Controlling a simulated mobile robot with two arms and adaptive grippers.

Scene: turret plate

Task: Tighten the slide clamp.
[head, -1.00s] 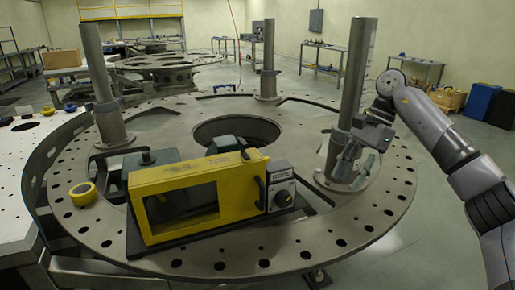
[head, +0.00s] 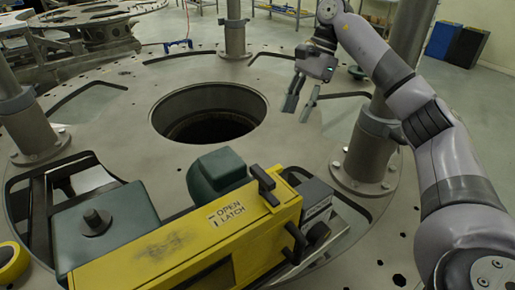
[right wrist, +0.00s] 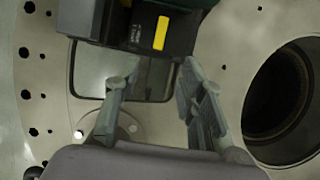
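I cannot tell for sure which part is the slide clamp. A yellow housing (head: 190,245) marked "OPEN LATCH" sits on the round plate, with a black T-shaped handle (head: 264,186) on top. A grey box with a black knob (head: 317,234) is at its right end. A steel post (head: 372,150) with a collar stands to the right. My right gripper (head: 298,108) is open and empty above the plate, beyond the housing and right of the central hole. In the right wrist view its spread fingers (right wrist: 158,66) point toward a dark box (right wrist: 150,30) with a yellow stripe. My left gripper is out of view.
The turret plate (head: 130,130) has a large central hole (head: 209,112) and several slots. Green blocks (head: 215,172) sit behind the housing, and a yellow tape roll (head: 12,262) lies at left. Another post (head: 235,30) stands at the back. Bare plate surrounds the hole.

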